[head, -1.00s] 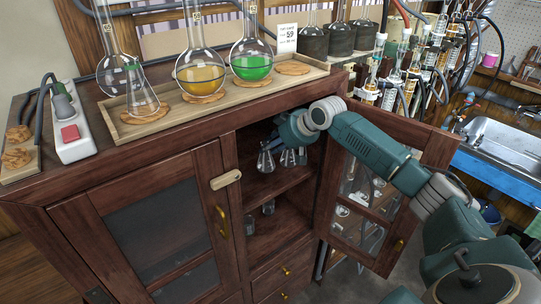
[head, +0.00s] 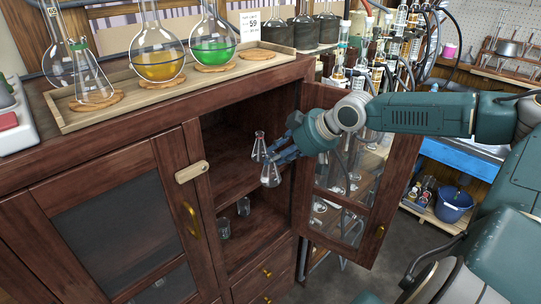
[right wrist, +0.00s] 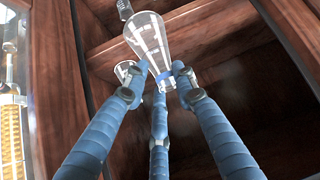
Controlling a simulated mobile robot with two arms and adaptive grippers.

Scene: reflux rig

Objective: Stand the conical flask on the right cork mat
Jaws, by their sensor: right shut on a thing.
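My right gripper (head: 282,152) reaches in from the right at the open cabinet. It is shut on the neck of a clear conical flask (head: 271,176) that hangs below its blue fingers, by the shelf front. In the right wrist view the fingers close around the neck of this flask (right wrist: 148,42), which has a blue band. A second conical flask (head: 259,148) shows just left of the gripper; it also shows behind the held one in the wrist view (right wrist: 124,70). The right cork mat (head: 257,54) lies bare at the right end of the wooden tray (head: 130,103) on the cabinet top.
The tray's other mats hold a conical flask with a green band (head: 88,78), an orange-filled flask (head: 158,62) and a green-filled flask (head: 211,50). A sign (head: 250,27) stands behind the bare mat. The open glass door (head: 345,205) is right of the gripper. Small glasses stand on the lower shelf.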

